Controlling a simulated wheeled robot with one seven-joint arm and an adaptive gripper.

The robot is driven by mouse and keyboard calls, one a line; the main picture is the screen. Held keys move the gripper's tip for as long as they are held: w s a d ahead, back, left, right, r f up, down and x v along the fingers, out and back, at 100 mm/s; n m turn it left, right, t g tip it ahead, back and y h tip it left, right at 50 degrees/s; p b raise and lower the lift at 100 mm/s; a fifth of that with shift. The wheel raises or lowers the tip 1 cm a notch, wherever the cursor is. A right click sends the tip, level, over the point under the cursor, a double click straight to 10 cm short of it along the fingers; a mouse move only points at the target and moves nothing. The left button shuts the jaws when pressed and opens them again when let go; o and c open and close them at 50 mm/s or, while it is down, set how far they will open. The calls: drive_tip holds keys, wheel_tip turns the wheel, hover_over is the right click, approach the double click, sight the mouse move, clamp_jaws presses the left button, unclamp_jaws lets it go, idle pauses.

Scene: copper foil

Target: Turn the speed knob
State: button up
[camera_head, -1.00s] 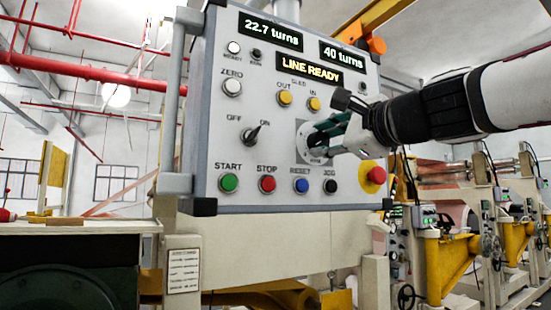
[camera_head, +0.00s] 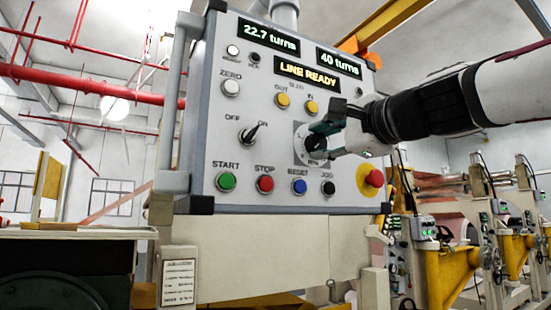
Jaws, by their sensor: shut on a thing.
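The speed knob (camera_head: 315,142) is a dark round knob on a pale dial plate (camera_head: 301,133), right of centre on the grey control panel (camera_head: 215,120). My gripper (camera_head: 318,140) reaches in from the right and is shut on the knob. Its fingers cover part of the knob and dial, so the pointer and scale cannot be read. The displays (camera_head: 268,36) show "22.7 turns", "40 turns" and "LINE READY".
The OFF/ON switch (camera_head: 252,131) is left of the knob. START (camera_head: 227,181), STOP (camera_head: 265,184), RESET (camera_head: 299,186) and JOG (camera_head: 328,188) buttons sit below. A red emergency button (camera_head: 375,178) is close under my gripper. Yellow machines (camera_head: 455,270) stand at right.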

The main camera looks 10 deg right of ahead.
drive_tip(key=o, duration=1.2)
drive_tip(key=shift+c, duration=0.2)
drive_tip(key=shift+s+d, duration=0.15)
drive_tip(key=shift+s, duration=0.35)
drive_tip(key=v, duration=1.1)
